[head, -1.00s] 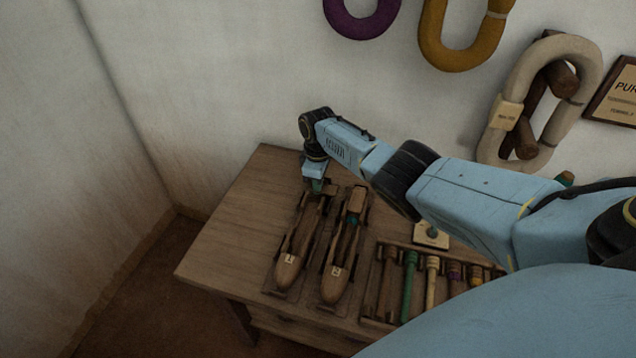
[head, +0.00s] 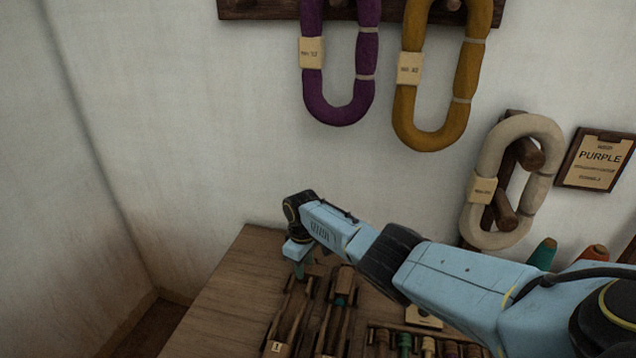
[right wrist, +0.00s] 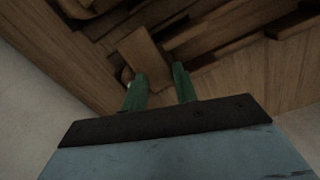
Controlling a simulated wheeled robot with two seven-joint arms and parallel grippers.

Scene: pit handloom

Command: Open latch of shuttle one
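Shuttle one (head: 284,325), a brown wooden shuttle with a "1" tag, lies on the table at the bottom of the head view. Its near tip is cut off by the frame edge. My right gripper (head: 299,271) points down at its far end, and partly hides the latch area. In the right wrist view, the two green fingers of my right gripper (right wrist: 160,86) stand apart. A flat wooden piece (right wrist: 145,54), seemingly the latch, lies just beyond and between the fingertips. I cannot tell whether they touch it. My left gripper is not in view.
Shuttle two (head: 328,330) lies just right of shuttle one. A rack of bobbins (head: 425,345) stands further right. The table (head: 225,300) is bare on the left. Purple (head: 340,110) and ochre (head: 430,135) yarn hanks hang on the wall behind.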

